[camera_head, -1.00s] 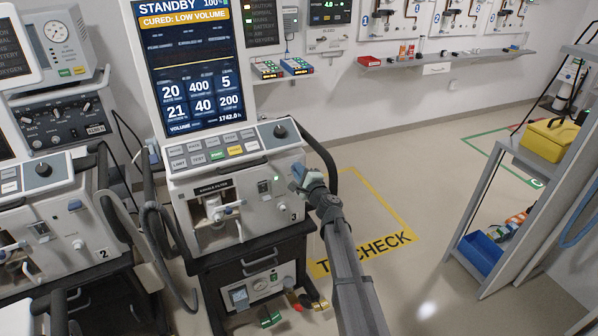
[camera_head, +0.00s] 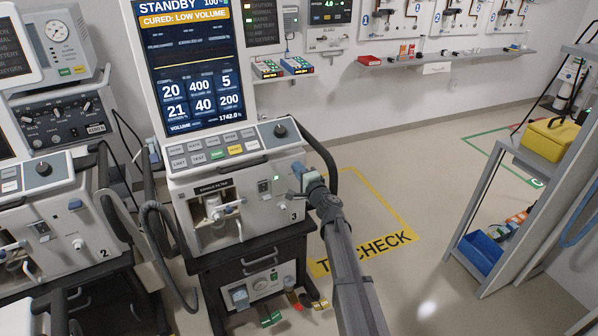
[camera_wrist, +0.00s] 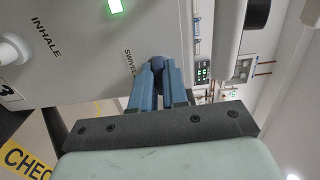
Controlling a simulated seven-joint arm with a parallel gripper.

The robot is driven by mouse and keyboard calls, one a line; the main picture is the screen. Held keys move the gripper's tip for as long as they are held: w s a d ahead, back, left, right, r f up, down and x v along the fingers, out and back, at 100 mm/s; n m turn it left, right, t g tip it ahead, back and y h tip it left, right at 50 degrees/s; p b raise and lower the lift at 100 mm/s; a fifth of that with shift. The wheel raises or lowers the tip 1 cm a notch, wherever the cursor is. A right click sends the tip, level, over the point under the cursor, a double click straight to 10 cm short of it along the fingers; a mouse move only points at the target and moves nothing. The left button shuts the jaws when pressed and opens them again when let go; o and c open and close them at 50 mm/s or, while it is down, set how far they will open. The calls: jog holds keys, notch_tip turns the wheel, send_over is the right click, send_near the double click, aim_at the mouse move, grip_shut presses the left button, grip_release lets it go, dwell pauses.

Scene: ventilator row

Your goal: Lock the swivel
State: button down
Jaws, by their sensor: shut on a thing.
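The ventilator numbered 3 (camera_head: 262,215) stands at centre left in the head view, its screen reading STANDBY and CURED: LOW VOLUME. The swivel (camera_wrist: 157,64) is a dark blue-grey rounded knob on its front panel, beside the printed SWIVEL label, in the wrist view. My gripper (camera_wrist: 155,80) has its two blue fingers shut on the knob, one on each side. The fingers hide much of the knob. In the head view my gripper (camera_head: 300,173) is at the right end of the front panel, and the swivel is hard to make out there.
The INHALE port (camera_wrist: 12,50) is on the same panel. Ventilator 2 (camera_head: 60,235) stands to the left. A grey shelf rack (camera_head: 520,200) with a yellow case (camera_head: 549,139) and a blue bin (camera_head: 480,253) is at right.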

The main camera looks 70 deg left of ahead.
jog(key=c, duration=1.1)
grip_release()
jog(key=shift+c, duration=0.2)
jog(key=w+d, duration=0.1)
jog(key=d, duration=1.2)
jog(key=shift+d, duration=0.4)
